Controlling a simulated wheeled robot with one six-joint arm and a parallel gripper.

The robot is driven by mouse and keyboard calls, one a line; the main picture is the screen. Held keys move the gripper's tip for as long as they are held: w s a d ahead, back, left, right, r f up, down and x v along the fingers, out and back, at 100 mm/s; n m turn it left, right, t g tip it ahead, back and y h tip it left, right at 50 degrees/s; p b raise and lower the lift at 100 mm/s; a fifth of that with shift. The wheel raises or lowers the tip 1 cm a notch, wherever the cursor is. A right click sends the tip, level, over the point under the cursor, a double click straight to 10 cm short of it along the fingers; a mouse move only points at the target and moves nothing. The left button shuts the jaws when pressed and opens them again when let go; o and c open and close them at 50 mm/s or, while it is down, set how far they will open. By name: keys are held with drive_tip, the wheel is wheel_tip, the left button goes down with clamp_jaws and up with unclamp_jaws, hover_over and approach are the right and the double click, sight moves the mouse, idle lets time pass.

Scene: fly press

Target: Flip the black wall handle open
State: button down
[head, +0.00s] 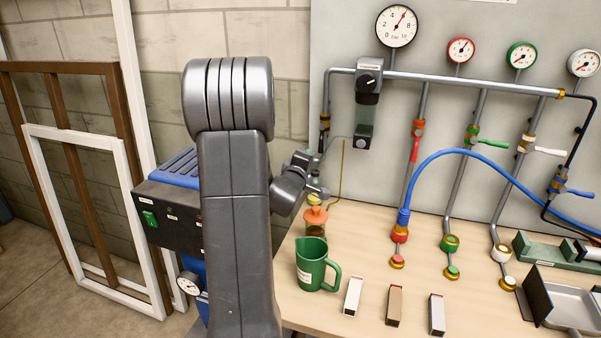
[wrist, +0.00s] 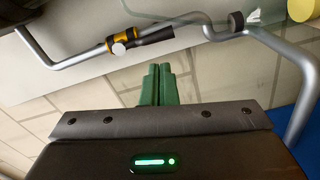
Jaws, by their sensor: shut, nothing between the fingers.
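The black wall handle (wrist: 150,37) shows in the wrist view, lying along a grey pipe at a valve with brass-coloured bands and a pale round knob. In the head view the black and brass valve (head: 325,124) sits on the leftmost pipe, and its handle is too small to make out clearly. My gripper (wrist: 158,68) has green fingers pressed together with nothing between them. Its tips point at the handle from below in the wrist view, with a visible gap. In the head view my arm hides the gripper.
A regulator (head: 366,90) with a clear bowl hangs right of the valve. Red (head: 415,148), green (head: 490,143) and white (head: 548,151) handles are farther right. A green jug (head: 312,266) and several small blocks stand on the bench (head: 440,205). A dark box with a blue top (head: 165,215) is at left.

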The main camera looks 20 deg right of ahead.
drive_tip(key=b+v, duration=0.1)
drive_tip(key=v, duration=0.6)
drive_tip(key=shift+s+a, duration=0.25)
drive_tip(key=shift+s, duration=0.05)
drive_tip(key=shift+f, duration=0.1)
